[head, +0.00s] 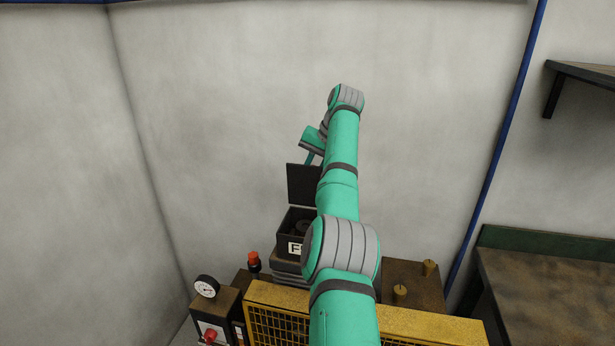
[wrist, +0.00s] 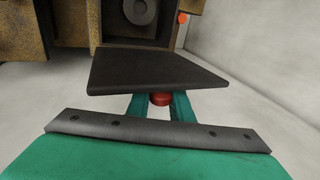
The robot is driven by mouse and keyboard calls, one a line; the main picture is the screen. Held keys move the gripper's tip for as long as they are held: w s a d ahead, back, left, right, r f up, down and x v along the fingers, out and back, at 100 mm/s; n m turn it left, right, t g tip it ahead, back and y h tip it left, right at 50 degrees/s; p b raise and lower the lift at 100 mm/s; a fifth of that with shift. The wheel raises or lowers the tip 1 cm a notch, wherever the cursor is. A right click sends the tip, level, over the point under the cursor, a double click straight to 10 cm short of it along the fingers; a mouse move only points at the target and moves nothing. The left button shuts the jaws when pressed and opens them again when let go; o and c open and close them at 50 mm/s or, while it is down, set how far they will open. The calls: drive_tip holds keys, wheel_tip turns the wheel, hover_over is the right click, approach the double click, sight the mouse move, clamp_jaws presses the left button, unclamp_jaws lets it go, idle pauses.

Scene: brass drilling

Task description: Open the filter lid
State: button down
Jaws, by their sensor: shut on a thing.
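The dark filter lid (head: 303,183) stands up from the back of the filter box (head: 289,246), close to upright, so the box is open. A round dark part shows inside the box. In the wrist view the lid (wrist: 155,72) is a dark plate just beyond the fingers. My gripper (wrist: 160,104), with teal fingers, is shut on the red knob (wrist: 160,99) at the lid. In the head view my gripper (head: 310,158) is at the lid's top right; its fingertips and the knob are hidden there.
A yellow mesh guard (head: 272,312) runs along the front. A gauge (head: 207,286) and a red-topped part (head: 254,261) stand to the left. A bench (head: 560,275) and wall shelf (head: 585,72) are farther right.

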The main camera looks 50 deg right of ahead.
drive_tip(key=shift+w+a+f, duration=0.2)
drive_tip(key=shift+a+f, duration=0.05)
drive_tip(key=shift+f, duration=0.05)
